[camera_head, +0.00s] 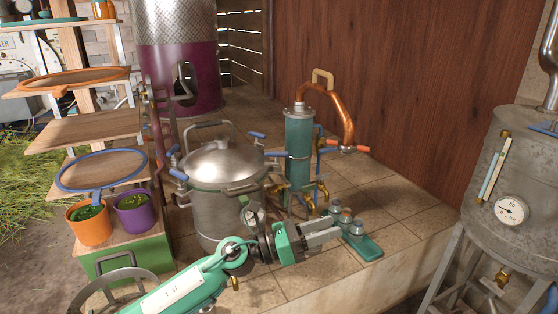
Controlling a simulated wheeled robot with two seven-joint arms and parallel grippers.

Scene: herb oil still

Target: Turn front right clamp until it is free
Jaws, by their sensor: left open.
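A steel still pot (220,200) with a domed lid (212,163) stands on the tiled floor in the middle. Blue-handled clamps sit around its rim: two on the left side, a rear right one (257,135), and one (276,153) on the right that looks like the front right clamp. My left gripper (336,233) is open and empty. It lies in front and to the right of the pot, lower in the picture than the clamps and apart from them, with its fingers pointing right. My left arm hides the pot's lower front. My right gripper is not in view.
A teal condenser column (299,150) with a copper pipe (338,105) stands right of the pot. A green tray (362,246) with small jars lies beside my left fingers. Shelves and potted herbs (90,228) are at left. A gauged tank (510,170) stands at right.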

